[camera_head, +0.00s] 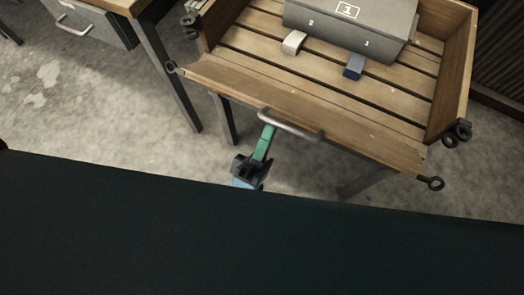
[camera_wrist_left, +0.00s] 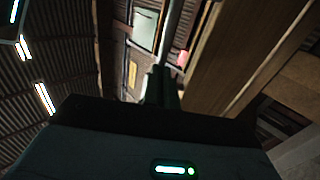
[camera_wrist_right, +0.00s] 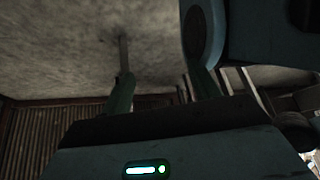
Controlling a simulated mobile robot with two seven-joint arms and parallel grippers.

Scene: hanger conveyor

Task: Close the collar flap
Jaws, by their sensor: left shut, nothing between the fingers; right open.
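The collar flap (camera_head: 340,124) is the wooden front board of a slatted wooden crate (camera_head: 455,75). It leans outward and down from the front edge, with an eye ring at each end. A grey bar handle (camera_head: 290,124) is fixed to its outer side. My left gripper (camera_head: 267,132) is shut and empty, its green fingertips just below the handle's left end; I cannot tell if they touch. The left wrist view shows the shut fingers (camera_wrist_left: 160,88) beside a wooden board. My right gripper (camera_wrist_right: 163,85) is open and empty in the right wrist view, and hidden in the head view.
Ring clasps (camera_head: 457,132) hang at the crate's corners. A workbench with a drawer (camera_head: 92,27) stands at left. The concrete floor between is clear.

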